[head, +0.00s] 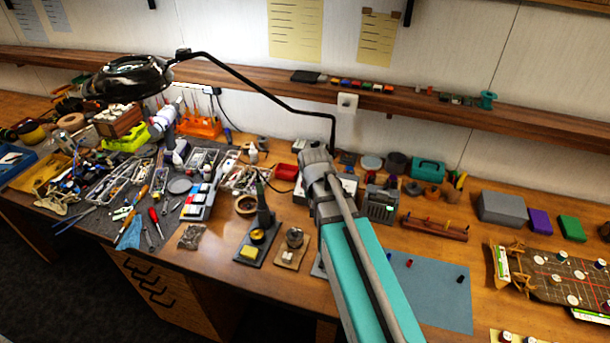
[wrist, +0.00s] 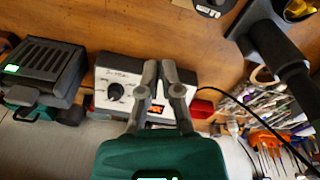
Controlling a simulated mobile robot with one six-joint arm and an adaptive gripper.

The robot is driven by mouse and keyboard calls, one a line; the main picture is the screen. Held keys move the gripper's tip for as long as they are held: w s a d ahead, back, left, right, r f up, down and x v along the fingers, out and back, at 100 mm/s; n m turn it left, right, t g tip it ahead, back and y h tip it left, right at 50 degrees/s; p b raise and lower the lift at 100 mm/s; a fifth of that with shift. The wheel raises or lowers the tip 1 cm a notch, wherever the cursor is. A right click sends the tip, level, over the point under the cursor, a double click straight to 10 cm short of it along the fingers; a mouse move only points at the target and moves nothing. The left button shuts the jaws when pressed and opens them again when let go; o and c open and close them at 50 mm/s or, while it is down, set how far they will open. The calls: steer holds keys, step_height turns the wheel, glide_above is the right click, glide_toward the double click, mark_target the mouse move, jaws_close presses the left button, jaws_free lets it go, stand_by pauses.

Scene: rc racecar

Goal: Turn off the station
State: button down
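The station, a white box with a dark casing (wrist: 103,72), stands on the bench in the wrist view. Its front has a black knob (wrist: 115,91) and a lit orange display (wrist: 156,109), partly covered by my fingers. No power switch can be made out. My gripper (wrist: 160,66) is over the station's front, with its fingertips together and nothing seen between them. Whether they touch the station cannot be told. In the head view, my gripper (head: 316,158) and arm hide most of the station; a pale part (head: 349,184) shows beside them.
A grey device with a green display (wrist: 45,68) stands beside the station. A red tray (wrist: 202,107) and a black cable (wrist: 255,118) lie on the other side. A dark iron stand (head: 263,215) is in front. A magnifier lamp arm (head: 265,93) crosses above the bench.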

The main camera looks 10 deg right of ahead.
steer(key=w+r+m+t+h+p, duration=0.1)
steer(key=w+r+m+t+p, duration=0.1)
steer(key=w, duration=1.4)
step_height(320, 180, up, 2)
steer(key=shift+a+r+m+p, duration=0.15)
steer(key=shift+m+p, duration=0.3)
steer(key=shift+m, duration=0.45)
steer(key=shift+f, duration=0.2)
steer(key=b+x, duration=0.9)
steer(key=shift+w+f, duration=0.1)
steer(key=shift+f, duration=0.2)
steer(key=shift+b, duration=0.3)
steer(key=shift+s+a+t+h+b, duration=0.1)
steer(key=shift+s+t+h+b, duration=0.35)
steer(key=shift+t, duration=0.35)
